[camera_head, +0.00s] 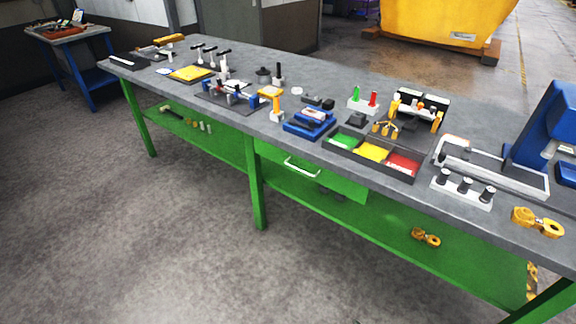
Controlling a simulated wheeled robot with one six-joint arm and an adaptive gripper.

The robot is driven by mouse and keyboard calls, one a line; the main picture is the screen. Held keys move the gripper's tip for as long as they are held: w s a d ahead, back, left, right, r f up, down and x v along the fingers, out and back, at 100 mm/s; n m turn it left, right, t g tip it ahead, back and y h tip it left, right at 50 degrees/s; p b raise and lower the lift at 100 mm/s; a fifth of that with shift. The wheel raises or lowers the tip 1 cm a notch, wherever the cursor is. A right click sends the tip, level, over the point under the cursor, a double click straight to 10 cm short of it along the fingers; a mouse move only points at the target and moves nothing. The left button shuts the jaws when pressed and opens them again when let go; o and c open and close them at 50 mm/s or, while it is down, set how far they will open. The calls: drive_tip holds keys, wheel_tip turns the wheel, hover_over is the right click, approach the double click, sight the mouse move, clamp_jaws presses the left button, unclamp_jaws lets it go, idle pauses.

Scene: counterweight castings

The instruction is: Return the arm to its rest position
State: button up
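My arm and gripper do not show clearly in the head camera view, so the arm's pose and the gripper's state are hidden. The view looks down on a long grey-topped workbench (335,85) with green legs. No object is seen held.
The bench carries a bin tray with green, yellow (372,151) and red contents, a blue block (308,122), and a blue machine (548,125) at right. A green drawer (308,170) projects from the front. A blue side table (70,50) stands far left. The foreground floor is clear.

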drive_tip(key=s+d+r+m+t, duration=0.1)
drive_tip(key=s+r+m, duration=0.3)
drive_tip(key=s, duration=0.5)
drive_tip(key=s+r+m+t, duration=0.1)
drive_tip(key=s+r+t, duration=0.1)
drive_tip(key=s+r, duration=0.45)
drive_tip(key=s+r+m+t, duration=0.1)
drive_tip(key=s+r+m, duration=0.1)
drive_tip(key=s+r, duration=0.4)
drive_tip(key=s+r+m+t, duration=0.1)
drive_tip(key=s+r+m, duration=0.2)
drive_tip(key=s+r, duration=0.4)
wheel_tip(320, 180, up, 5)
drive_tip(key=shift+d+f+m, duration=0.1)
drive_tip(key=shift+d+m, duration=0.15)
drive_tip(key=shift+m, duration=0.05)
